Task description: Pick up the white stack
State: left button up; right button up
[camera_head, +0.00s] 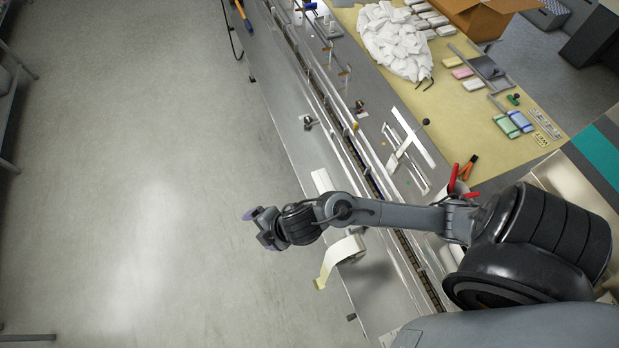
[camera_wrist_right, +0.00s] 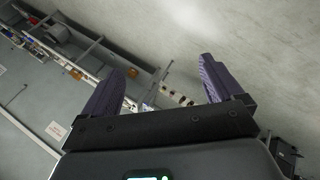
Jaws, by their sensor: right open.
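Small stacks lie on the yellow table top (camera_head: 455,120) at the upper right in the head view: a white to cream stack (camera_head: 473,84), a pink stack (camera_head: 462,73) and a pale yellow-green one (camera_head: 453,62). Further white packs (camera_head: 432,17) lie in rows behind them, so I cannot tell for sure which is the white stack. My right gripper (camera_head: 257,222) is left of the machine, over the grey floor, far from the stacks. The right wrist view shows its two purple fingers (camera_wrist_right: 158,85) apart with nothing between them. My left gripper is not in view.
A long metal conveyor machine (camera_head: 315,100) runs diagonally between my right gripper and the yellow table. A heap of white packets (camera_head: 392,42), a cardboard box (camera_head: 478,15), green (camera_head: 506,125) and blue (camera_head: 521,121) stacks, and red-handled pliers (camera_head: 453,178) are nearby.

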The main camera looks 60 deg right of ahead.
jog(key=w+d+f+n+b, duration=0.3)
jog(key=f+n, duration=0.3)
jog(key=f, duration=0.1)
jog(key=n+g+h+b, duration=0.2)
jog(key=n+g+b, duration=0.5)
jog(key=b, duration=0.2)
send_over(324, 187)
notch_tip(324, 187, down, 7)
jog(key=f, duration=0.3)
jog(key=shift+w+d+f, duration=0.2)
jog(key=shift+w+f, duration=0.15)
jog(key=f, duration=0.5)
jog(key=shift+s+a, duration=0.25)
jog(key=shift+s, duration=0.15)
jog(key=shift+f, duration=0.2)
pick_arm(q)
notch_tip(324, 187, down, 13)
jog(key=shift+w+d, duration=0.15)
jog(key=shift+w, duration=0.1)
